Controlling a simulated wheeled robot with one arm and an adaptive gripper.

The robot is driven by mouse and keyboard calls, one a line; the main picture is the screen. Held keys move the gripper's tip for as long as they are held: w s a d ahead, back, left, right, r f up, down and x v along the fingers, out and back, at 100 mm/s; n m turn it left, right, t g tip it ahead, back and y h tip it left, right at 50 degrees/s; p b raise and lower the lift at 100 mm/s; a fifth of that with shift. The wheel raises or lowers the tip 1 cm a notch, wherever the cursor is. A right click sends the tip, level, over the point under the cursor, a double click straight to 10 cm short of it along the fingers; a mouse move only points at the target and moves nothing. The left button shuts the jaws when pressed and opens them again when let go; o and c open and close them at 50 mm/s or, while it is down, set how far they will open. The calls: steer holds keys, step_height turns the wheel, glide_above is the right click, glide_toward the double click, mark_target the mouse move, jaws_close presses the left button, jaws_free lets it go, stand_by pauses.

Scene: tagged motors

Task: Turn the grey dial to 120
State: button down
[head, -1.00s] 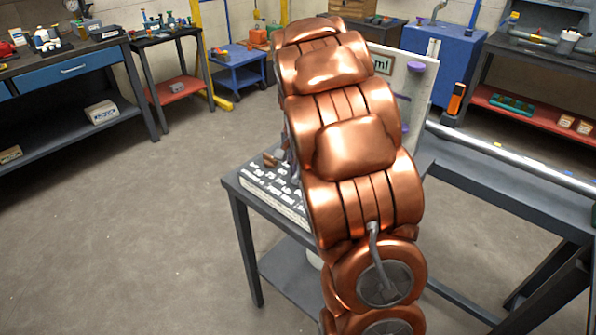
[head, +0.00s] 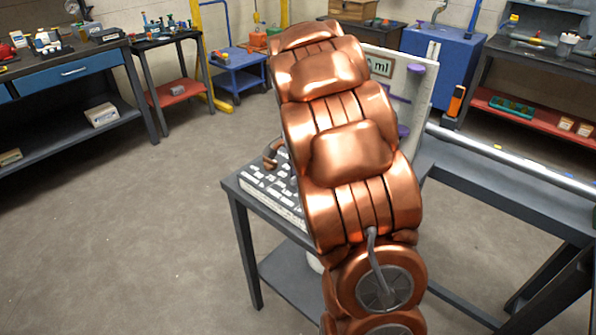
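The grey dial does not show; my copper-coloured arm covers the middle of the head view and may hide it.
A metal rail (head: 510,160) runs along the grey bench at the right. A workbench with a blue drawer (head: 72,72), a blue cart (head: 236,62) and a blue cabinet (head: 440,60) stand farther back. The floor at the left (head: 120,240) is clear.

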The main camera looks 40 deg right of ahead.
steer(key=c, duration=1.2)
jaws_free()
steer(key=shift+r, duration=0.1)
step_height(320, 180, up, 12)
steer(key=shift+f, duration=0.1)
